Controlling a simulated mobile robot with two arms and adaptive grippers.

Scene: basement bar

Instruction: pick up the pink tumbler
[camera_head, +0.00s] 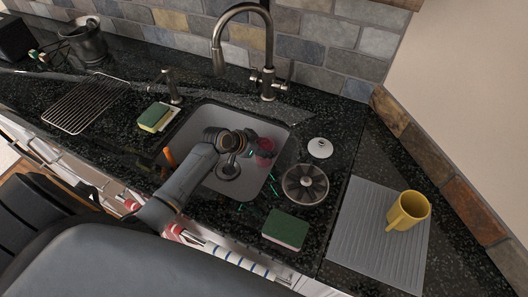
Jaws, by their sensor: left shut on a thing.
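The pink tumbler (266,147) is over the right part of the grey sink basin (210,116), at the end of my left arm. My left gripper (256,146) is shut on it, and the gripper hides part of it. Whether the tumbler touches the basin floor cannot be told. My right gripper is not in view.
A tall faucet (267,75) stands behind the sink. A white lid (320,148), a dark round strainer (305,184) and a green sponge (285,230) lie to the right. A yellow mug (408,210) stands on a grey mat (352,235). Another sponge (153,117) and a wire rack (87,102) are left.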

